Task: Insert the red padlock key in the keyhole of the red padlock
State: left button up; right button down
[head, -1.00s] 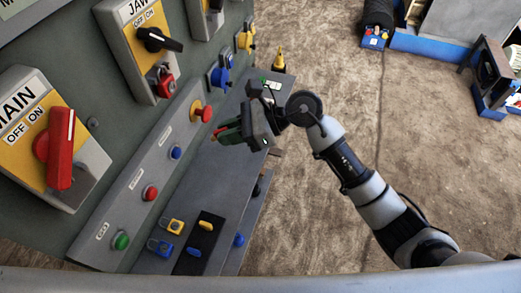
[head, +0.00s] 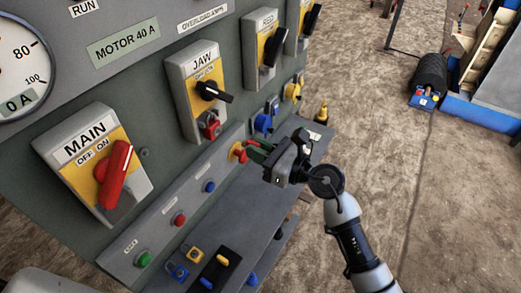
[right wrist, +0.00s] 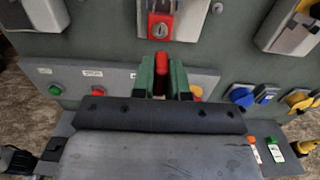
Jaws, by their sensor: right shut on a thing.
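The red padlock (head: 209,124) hangs on the JAW switch box, under its black knob. In the right wrist view the padlock (right wrist: 160,27) is at the top middle, with its keyhole facing me. My right gripper (head: 257,150) is in front of the panel, below and to the right of the padlock. Its green fingers (right wrist: 162,72) are shut on the red padlock key (right wrist: 161,64), which points toward the panel. In the right wrist view the key lies just below the padlock in the picture, and a gap shows between them.
The JAW switch box (head: 192,88) and the MAIN switch box (head: 85,160) stand out from the panel. A sloped button strip (head: 195,205) runs below them, above a grey shelf (head: 215,222).

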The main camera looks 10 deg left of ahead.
aim_at(243, 143)
jog(key=x, duration=0.4)
jog(key=shift+b, duration=0.3)
jog(key=shift+w+a, duration=0.25)
jog(key=shift+a, duration=0.3)
dwell(0.9)
jog(key=shift+a, duration=0.15)
jog(key=shift+w+a, duration=0.15)
jog(key=shift+a, duration=0.15)
jog(key=shift+w+a+b, duration=0.2)
jog(key=shift+a+b, duration=0.15)
jog(key=shift+a, duration=0.25)
jog(key=c, duration=1.1)
grip_release()
jog(key=shift+o, duration=0.2)
